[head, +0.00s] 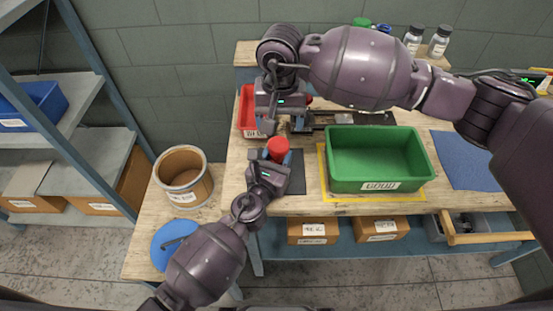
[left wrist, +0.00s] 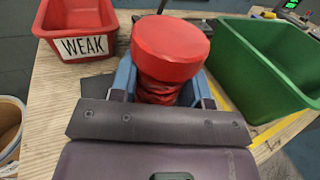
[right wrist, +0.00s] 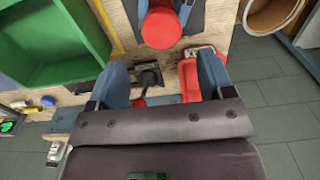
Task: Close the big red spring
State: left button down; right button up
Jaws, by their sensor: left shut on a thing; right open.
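The big red spring (head: 278,150) stands upright near the front edge of the bench, with a wide flat red cap on top. My left gripper (head: 272,158) is shut on it; the left wrist view shows the blue fingers on both sides of its red body (left wrist: 160,90) below the cap (left wrist: 168,48). My right gripper (head: 283,125) is open and empty, just behind the spring and above the bench. The right wrist view shows its blue fingers apart (right wrist: 165,80), with the red cap (right wrist: 161,27) beyond them. The spring's coils are mostly hidden.
A green bin (head: 378,190) marked GOOD stands right of the spring on a yellow-edged area. A red bin (left wrist: 75,25) marked WEAK stands behind to the left. A dark device (right wrist: 147,77) lies on the bench below my right gripper. A round bin (head: 184,176) stands at left.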

aim_at(279, 144)
dwell(0.4)
jog(key=shift+f, duration=4)
jog(key=shift+c, duration=0.4)
jog(key=c, duration=0.7)
jog(key=o, duration=0.9)
jog(key=shift+r, duration=2.25)
jog(key=shift+c, duration=0.6)
